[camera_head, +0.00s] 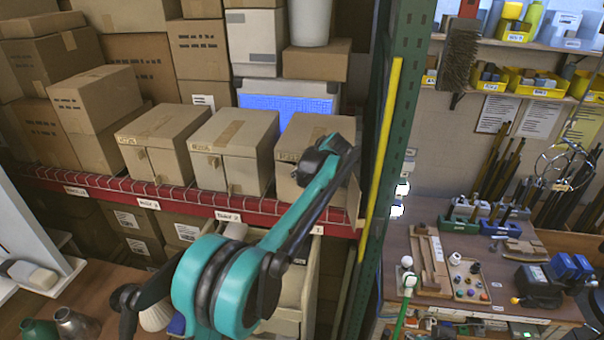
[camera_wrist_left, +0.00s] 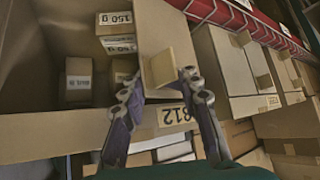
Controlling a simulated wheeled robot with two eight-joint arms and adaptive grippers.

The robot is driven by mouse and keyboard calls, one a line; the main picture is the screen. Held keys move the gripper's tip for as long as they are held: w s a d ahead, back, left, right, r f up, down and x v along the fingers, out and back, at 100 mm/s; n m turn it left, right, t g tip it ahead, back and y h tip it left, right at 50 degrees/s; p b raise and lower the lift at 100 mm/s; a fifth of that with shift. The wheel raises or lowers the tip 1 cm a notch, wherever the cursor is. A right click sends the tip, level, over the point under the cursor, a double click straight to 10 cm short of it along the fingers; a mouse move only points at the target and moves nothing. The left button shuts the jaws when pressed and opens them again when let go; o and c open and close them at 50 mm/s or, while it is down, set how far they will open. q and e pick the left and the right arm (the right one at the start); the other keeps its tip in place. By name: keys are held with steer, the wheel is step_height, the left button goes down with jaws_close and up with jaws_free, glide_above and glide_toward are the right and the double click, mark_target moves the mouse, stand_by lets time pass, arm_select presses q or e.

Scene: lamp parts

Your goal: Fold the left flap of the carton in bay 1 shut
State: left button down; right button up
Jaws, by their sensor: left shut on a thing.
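In the left wrist view an open carton (camera_wrist_left: 50,60) fills the left side, with small labelled boxes (camera_wrist_left: 118,25) inside. A brown panel (camera_wrist_left: 160,25) with a label stands at its right side. A cardboard tab (camera_wrist_left: 171,66) sticks out from this panel. My left gripper (camera_wrist_left: 164,82) is shut on the tab, one finger on each side. In the head view my teal left arm crosses the right-hand carton (camera_head: 320,130) on the shelf, and its fingers are hidden. I cannot tell how far the flap is folded. My right gripper is not in view.
Two shut cartons (camera_head: 163,130) (camera_head: 236,135) stand to the left on the red shelf beam (camera_head: 110,199). A green rack post (camera_head: 400,100) with a yellow strip is close on the right. Beyond it is a cluttered workbench (camera_head: 420,230). More boxes are stacked behind.

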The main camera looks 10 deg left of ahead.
arm_select(q)
steer(key=shift+w+d+r, duration=0.1)
steer(key=shift+d, duration=0.05)
stand_by(0.6)
steer(key=c, duration=1.2)
jaws_free()
steer(key=shift+w+d, duration=0.1)
steer(key=shift+d, duration=0.1)
steer(key=shift+a, duration=0.1)
steer(key=v, duration=1.2)
